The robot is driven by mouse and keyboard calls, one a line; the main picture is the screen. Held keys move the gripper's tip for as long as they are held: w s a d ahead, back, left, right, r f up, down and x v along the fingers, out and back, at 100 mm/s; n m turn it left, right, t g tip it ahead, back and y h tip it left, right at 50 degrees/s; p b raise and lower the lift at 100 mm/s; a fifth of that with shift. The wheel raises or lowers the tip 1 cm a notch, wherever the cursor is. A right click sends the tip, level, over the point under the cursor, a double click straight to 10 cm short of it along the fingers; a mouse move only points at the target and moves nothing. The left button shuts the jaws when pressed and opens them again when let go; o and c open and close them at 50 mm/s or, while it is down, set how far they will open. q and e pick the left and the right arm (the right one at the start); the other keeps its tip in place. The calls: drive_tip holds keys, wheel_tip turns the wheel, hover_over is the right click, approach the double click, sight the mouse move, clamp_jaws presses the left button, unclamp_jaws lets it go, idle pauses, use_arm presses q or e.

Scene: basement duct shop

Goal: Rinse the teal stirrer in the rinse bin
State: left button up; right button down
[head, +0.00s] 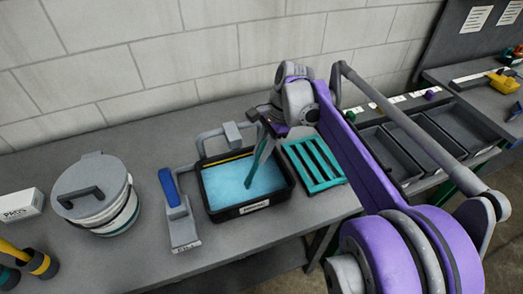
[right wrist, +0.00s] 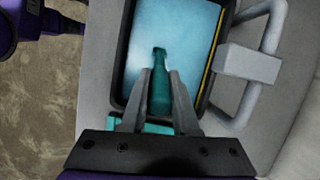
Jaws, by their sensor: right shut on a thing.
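The teal stirrer (head: 260,152) hangs down, slightly tilted, over the rinse bin (head: 228,215), a black tray of light blue liquid with a white label on its front. Its lower end appears to reach the liquid; the exact depth is hard to tell. My right gripper (head: 267,122) is above the bin's far right part, shut on the stirrer's upper part. In the right wrist view, the stirrer (right wrist: 160,92) sits between the two fingers of the right gripper (right wrist: 160,76), with the bin (right wrist: 119,60) behind it. My left gripper is not in view.
A green slatted rack (head: 315,166) stands just right of the bin. A grey tap-like pipe (head: 208,137) rises behind it. A blue-handled tool (head: 179,212) and a lidded bucket (head: 95,200) are to the left. Grey trays (head: 455,125) lie far right.

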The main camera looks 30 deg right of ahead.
idle(0.4)
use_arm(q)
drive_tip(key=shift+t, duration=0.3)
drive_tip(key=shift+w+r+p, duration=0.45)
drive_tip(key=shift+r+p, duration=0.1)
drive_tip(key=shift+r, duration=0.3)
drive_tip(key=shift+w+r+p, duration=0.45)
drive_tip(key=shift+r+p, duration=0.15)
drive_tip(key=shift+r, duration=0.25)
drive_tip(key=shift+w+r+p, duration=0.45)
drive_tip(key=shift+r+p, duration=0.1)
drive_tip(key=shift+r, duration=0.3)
use_arm(e)
drive_tip(key=shift+w+r, duration=0.1)
drive_tip(key=shift+r, duration=3.35)
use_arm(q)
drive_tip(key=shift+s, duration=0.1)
